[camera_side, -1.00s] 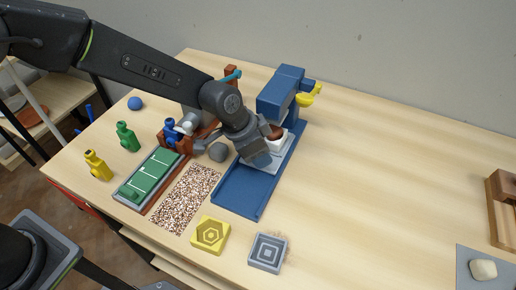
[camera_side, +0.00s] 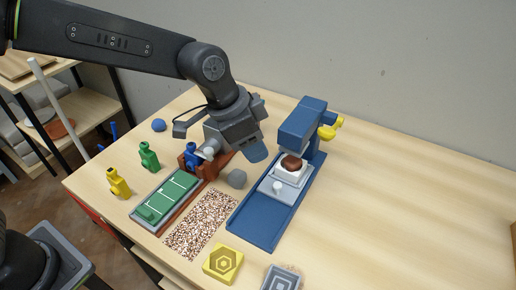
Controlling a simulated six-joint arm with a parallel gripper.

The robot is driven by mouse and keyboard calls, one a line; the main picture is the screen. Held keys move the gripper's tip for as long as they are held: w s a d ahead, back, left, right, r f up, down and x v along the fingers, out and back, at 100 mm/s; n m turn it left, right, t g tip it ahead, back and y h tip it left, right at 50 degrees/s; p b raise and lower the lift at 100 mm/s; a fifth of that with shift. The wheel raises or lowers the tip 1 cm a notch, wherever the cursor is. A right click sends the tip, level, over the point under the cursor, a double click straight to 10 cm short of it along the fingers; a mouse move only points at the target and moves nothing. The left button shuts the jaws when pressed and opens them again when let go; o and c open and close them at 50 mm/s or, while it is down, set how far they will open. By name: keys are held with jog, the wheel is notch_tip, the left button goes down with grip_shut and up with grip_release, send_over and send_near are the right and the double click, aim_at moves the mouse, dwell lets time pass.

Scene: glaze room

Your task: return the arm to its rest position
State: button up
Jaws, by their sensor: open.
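My gripper (camera_side: 250,143) hangs over the table, just left of the blue press-like stand (camera_side: 263,215). Its jaws are open, and I see nothing held in them; one blue-grey fingertip shows, the other is hard to make out. My arm reaches in from the upper left and bends down at the elbow. On the stand, a white block (camera_side: 290,174) carries a rounded brown piece (camera_side: 292,163). My gripper is apart from both.
Left of the gripper are a green marked board (camera_side: 168,198), a blue figure (camera_side: 191,155), green (camera_side: 149,157) and yellow (camera_side: 119,183) figures and a blue ball (camera_side: 158,125). The table's right side is clear.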

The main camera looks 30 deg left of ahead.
dwell(0.4)
jog(key=s+a+r+n+t+y, duration=0.1)
jog(key=s+a+r+n, duration=0.4)
jog(key=a, duration=0.7)
jog(key=s+a+n+t+y, duration=0.1)
jog(key=s+a+n, duration=0.3)
jog(key=s+a, duration=0.6)
jog(key=s+y, duration=0.1)
jog(key=s, duration=0.3)
